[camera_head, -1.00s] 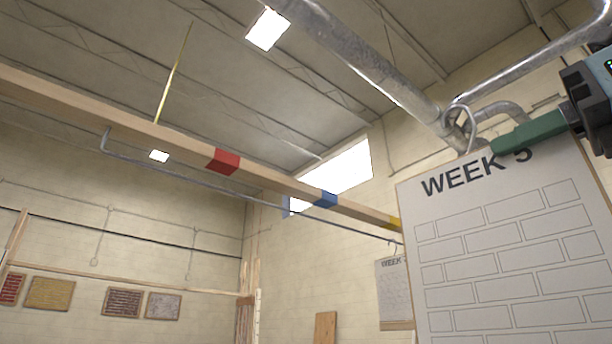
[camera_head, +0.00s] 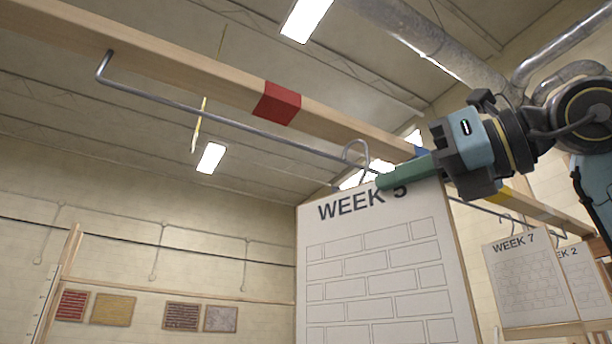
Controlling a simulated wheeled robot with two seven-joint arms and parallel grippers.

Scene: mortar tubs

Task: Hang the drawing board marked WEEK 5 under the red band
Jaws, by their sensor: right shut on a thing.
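The drawing board marked WEEK 5 (camera_head: 375,265) is a pale board with a brick pattern. My right gripper (camera_head: 405,175) is shut on its top edge with green fingers, which partly cover the lettering. A metal hook (camera_head: 356,152) stands up from the board's top edge and overlaps the rail in the picture; I cannot tell whether it touches it. The grey rail (camera_head: 220,120) runs below a wooden beam (camera_head: 190,68). The red band (camera_head: 277,103) is on the beam, up and left of the hook. My left gripper is not in view.
A blue band (camera_head: 421,152), partly hidden by my right gripper, and a yellow band (camera_head: 506,193) lie farther right on the beam. Boards marked WEEK 7 (camera_head: 526,280) and WEEK 2 (camera_head: 585,280) hang at the right. The rail below the red band is clear.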

